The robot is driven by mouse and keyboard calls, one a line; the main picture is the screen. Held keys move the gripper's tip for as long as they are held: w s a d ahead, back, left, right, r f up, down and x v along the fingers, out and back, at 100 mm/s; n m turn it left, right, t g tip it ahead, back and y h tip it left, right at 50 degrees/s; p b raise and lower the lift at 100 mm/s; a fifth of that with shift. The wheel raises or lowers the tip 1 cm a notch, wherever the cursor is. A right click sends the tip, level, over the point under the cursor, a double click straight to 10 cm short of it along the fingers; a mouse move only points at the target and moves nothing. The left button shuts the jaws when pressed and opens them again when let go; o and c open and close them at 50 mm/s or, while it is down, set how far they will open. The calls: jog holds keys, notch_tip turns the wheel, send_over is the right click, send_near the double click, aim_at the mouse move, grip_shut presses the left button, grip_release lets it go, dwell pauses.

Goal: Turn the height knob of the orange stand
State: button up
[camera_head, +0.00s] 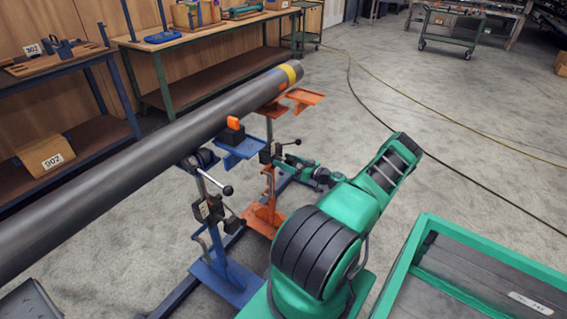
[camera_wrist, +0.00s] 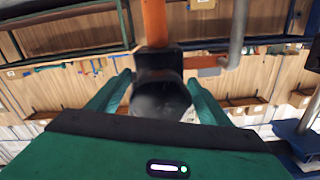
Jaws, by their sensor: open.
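The orange stand (camera_head: 265,215) stands under the far end of the dark pipe, its orange top plate (camera_head: 305,96) near the yellow band. In the wrist view its orange post (camera_wrist: 153,24) rises at the top centre. A black knob (camera_wrist: 160,92) sits in front of the post, between the two green fingers. My gripper (camera_head: 284,160) reaches in from the right at the stand's black clamp body. In the wrist view my gripper (camera_wrist: 159,82) is open, one finger on each side of the knob. Whether the fingers touch it cannot be told. The knob is mostly hidden in the head view.
The long pipe (camera_head: 150,150) runs diagonally above the stands. A blue stand (camera_head: 228,275) with a ball-ended lever stands nearer, left of the orange one. Orange stand's lever (camera_head: 292,143) sticks out right. A green crate (camera_head: 480,270) is at lower right. Floor beyond is open, crossed by cables.

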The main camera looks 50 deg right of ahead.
jog(key=shift+c, duration=0.2)
jog(key=c, duration=1)
jog(key=shift+m, duration=0.3)
jog(key=shift+m, duration=8.2)
jog(key=shift+f, duration=0.1)
